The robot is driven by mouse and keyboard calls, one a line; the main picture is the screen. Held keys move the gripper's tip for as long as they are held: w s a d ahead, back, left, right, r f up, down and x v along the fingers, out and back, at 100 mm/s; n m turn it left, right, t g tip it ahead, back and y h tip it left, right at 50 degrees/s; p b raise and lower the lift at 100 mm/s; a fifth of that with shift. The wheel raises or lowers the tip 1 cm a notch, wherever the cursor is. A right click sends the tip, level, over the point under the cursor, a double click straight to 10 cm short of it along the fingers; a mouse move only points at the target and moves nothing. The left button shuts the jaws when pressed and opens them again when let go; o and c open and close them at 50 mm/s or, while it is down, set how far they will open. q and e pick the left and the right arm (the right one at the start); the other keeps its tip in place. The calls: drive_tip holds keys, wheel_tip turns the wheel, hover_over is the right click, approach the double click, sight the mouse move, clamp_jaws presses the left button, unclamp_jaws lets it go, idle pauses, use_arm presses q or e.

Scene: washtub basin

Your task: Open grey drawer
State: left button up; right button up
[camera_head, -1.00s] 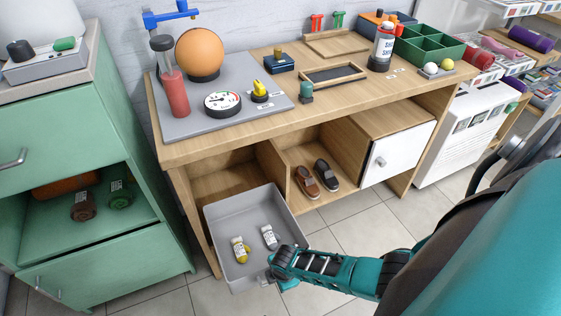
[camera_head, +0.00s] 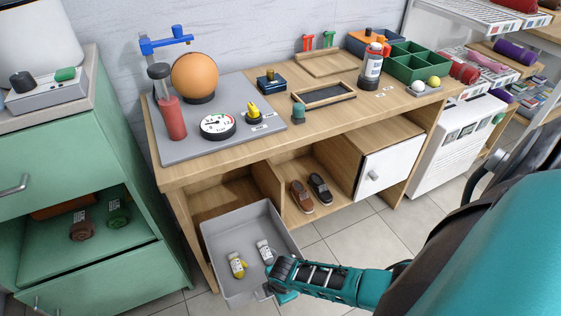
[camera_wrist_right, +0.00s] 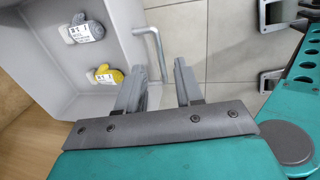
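The grey drawer (camera_head: 222,245) is pulled well out from the lower left bay of the wooden desk. My right gripper (camera_head: 272,280) is at the drawer's front edge. In the right wrist view, the drawer's metal bar handle (camera_wrist_right: 151,45) reaches between my right gripper's two fingers (camera_wrist_right: 160,82). The fingers stand apart, with a gap around the handle's near end. My left gripper is not in view.
A green cabinet (camera_head: 110,255) stands close to the drawer's left. The wooden desk (camera_head: 235,160) holds several items on top. Shoes (camera_head: 302,197) sit in its middle bay beside a white door (camera_head: 390,170). Tiled floor (camera_head: 345,238) is clear to the right.

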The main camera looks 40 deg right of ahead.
use_arm(q)
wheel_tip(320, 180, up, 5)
drive_tip(key=p, duration=0.3)
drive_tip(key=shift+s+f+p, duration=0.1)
drive_tip(key=shift+p, duration=0.25)
use_arm(e)
wheel_tip(320, 180, up, 8)
drive_tip(key=s, duration=0.1)
drive_tip(key=shift+s+a, duration=0.2)
drive_tip(key=shift+s, duration=0.1)
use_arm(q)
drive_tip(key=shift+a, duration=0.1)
